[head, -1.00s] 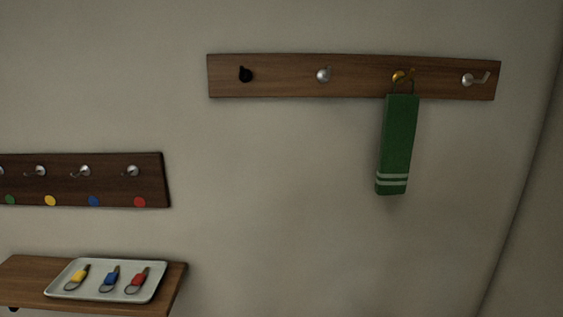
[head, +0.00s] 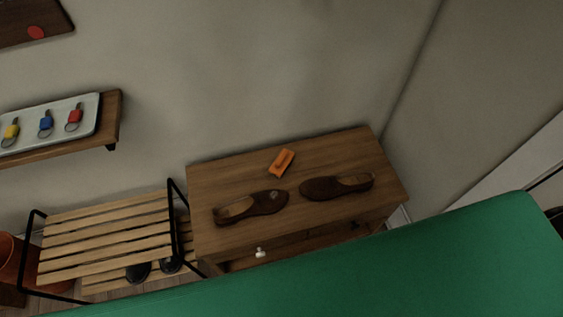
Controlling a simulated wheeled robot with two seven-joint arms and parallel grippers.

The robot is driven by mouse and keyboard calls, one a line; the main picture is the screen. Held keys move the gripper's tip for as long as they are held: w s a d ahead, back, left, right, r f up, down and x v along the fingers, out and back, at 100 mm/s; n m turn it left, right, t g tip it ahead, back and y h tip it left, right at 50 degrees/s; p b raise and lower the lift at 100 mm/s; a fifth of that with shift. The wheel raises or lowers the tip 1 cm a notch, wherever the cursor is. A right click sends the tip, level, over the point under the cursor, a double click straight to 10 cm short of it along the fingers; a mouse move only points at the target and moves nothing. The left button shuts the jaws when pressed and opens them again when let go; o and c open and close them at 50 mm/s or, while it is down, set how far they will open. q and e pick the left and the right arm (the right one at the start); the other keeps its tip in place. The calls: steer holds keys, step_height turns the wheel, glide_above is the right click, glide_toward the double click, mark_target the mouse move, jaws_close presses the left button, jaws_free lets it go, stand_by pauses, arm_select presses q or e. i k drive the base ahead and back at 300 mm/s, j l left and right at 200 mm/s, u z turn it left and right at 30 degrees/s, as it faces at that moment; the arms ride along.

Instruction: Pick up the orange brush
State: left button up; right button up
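The orange brush (head: 281,162) lies on the top of a wooden cabinet (head: 222,177), towards its back edge near the wall. Two brown shoes lie in front of it: the left shoe (head: 262,203) has a small pale patch, and the right shoe (head: 322,188) is beside it. The brush is apart from both shoes. Neither of my grippers shows in the head view.
A large green surface (head: 400,265) fills the lower right foreground. A slatted rack (head: 105,240) with dark shoes below stands left of the cabinet. A wall shelf (head: 110,110) holds a tray (head: 88,128) with yellow, blue and red key tags.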

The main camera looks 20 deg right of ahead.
mark_target(279, 167)
steer(key=l+u, duration=0.45)
steer(key=k+l+u, duration=0.2)
steer(key=l+u, duration=0.25)
